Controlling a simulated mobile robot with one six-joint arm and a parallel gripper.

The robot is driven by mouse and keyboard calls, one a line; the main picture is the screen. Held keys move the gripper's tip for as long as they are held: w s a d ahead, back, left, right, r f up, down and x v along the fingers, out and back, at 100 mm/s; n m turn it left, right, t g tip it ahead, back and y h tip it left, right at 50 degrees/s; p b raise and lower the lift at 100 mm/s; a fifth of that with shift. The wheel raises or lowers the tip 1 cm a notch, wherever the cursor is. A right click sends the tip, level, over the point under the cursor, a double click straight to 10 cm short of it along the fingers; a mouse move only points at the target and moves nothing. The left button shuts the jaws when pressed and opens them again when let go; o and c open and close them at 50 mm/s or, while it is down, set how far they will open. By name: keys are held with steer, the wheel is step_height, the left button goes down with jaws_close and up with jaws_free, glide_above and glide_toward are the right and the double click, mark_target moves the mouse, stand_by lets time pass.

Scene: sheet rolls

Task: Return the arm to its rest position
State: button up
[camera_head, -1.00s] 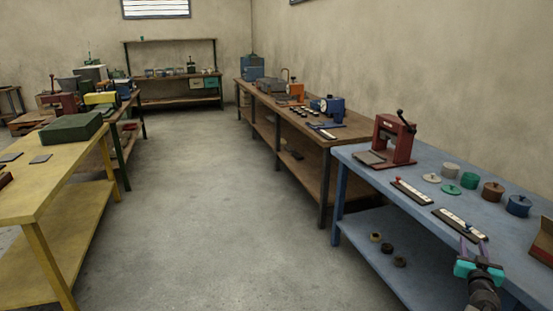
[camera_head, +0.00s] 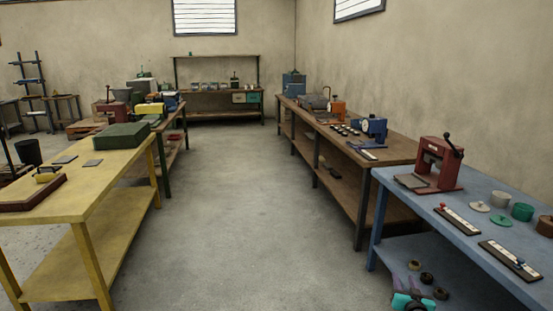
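My gripper (camera_head: 409,284) is at the bottom edge of the picture, in front of the blue table's lower shelf. Its teal block (camera_head: 412,301) and dark wrist are cut off by the frame. Its two purple-grey fingers look apart, with nothing seen between them. Most of my arm is out of view. The blue table (camera_head: 403,204) stands at the right, with its top well above my gripper in the picture.
A red press (camera_head: 440,165), strips on black bases (camera_head: 515,262) and round tins (camera_head: 523,212) stand on the blue table. Small dark rolls (camera_head: 427,278) lie on its lower shelf. A yellow table (camera_head: 95,190) stands at left. The floor (camera_head: 240,220) between is clear.

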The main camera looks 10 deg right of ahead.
steer(key=s+a+f+n+g+y, duration=0.1)
steer(key=s+a+f+g+y, duration=0.15)
steer(key=a+f, duration=1.15)
steer(key=s+a+f+g+y, duration=0.1)
steer(key=a+f+g, duration=0.3)
steer(key=a+f, duration=0.95)
steer(key=s+a+f+n+g, duration=0.1)
steer(key=s+a+f+g, duration=0.4)
steer(key=s, duration=0.4)
steer(key=s+a+f+n+g, duration=0.1)
steer(key=s+a+f+g, duration=0.15)
steer(key=s+a, duration=0.55)
steer(key=s+a+n+g+y, duration=0.1)
steer(key=s+g, duration=0.2)
steer(key=s, duration=0.5)
steer(key=s+a+r+n+g+y, duration=0.1)
steer(key=s+a+g, duration=0.1)
steer(key=s, duration=0.7)
steer(key=shift+r+n+g, duration=0.3)
steer(key=shift+n+g, duration=0.1)
steer(key=shift+g, duration=0.3)
steer(key=shift+w+y, duration=0.1)
steer(key=shift+y, duration=0.15)
steer(key=shift+c, duration=0.9)
